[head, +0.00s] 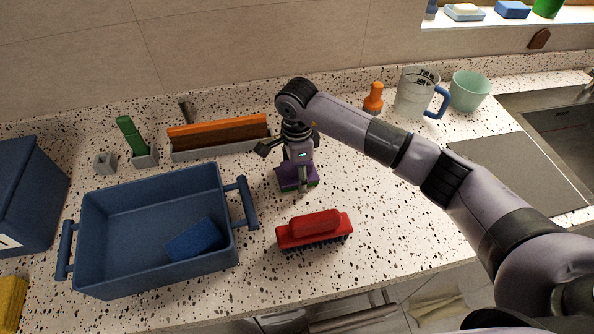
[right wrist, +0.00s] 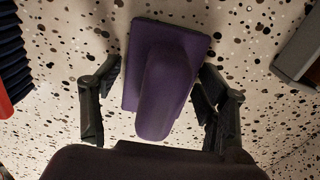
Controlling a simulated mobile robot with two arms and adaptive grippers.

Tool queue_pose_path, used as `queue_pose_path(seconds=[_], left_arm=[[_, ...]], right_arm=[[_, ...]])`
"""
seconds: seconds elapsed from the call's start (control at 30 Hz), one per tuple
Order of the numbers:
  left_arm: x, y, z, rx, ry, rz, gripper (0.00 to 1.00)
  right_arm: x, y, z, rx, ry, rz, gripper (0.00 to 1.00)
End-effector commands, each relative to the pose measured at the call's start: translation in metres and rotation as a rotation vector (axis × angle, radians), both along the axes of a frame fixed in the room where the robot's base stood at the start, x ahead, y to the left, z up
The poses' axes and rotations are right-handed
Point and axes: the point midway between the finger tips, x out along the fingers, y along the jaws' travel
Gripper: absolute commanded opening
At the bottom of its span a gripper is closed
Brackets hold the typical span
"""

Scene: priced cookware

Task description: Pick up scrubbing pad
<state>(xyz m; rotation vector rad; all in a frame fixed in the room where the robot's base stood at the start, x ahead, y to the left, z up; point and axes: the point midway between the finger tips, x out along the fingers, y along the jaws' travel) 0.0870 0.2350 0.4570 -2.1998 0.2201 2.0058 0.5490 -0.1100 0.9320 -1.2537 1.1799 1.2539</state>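A purple pad with a raised handle (head: 312,183), seemingly the scrubbing pad, lies on the speckled counter with a green edge along its base. In the right wrist view the purple pad (right wrist: 165,80) fills the middle, its handle pointing up toward the camera. My right gripper (head: 290,168) is directly above it, pointing down and partly hiding it. In the right wrist view its two fingers (right wrist: 158,90) are spread, one on each side of the handle, with gaps visible. Nothing is held. My left gripper is not in view.
A red brush (head: 314,230) lies just in front of the pad. A blue tub (head: 150,190) holding a blue sponge (head: 195,240) stands to the left. An orange-and-brown block sits in a grey holder (head: 220,148) behind. A measuring cup (head: 413,95) and sink are right.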

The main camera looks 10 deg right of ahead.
Motion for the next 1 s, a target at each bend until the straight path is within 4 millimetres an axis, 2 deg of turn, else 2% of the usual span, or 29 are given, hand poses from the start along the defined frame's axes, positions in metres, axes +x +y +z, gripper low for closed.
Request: queue_pose_path(seconds=[0.07,0.73,1.0], left_arm=[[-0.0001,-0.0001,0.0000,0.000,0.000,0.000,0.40],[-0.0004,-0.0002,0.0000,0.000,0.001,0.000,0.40],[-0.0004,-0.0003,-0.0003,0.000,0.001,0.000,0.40]], right_arm=[[0.0001,-0.0001,0.0002,0.000,0.000,0.000,0.60],[0.0002,-0.0003,0.0004,0.000,0.000,-0.001,0.15],[0.0004,-0.0002,0.0012,0.000,-0.001,-0.001,0.14]])
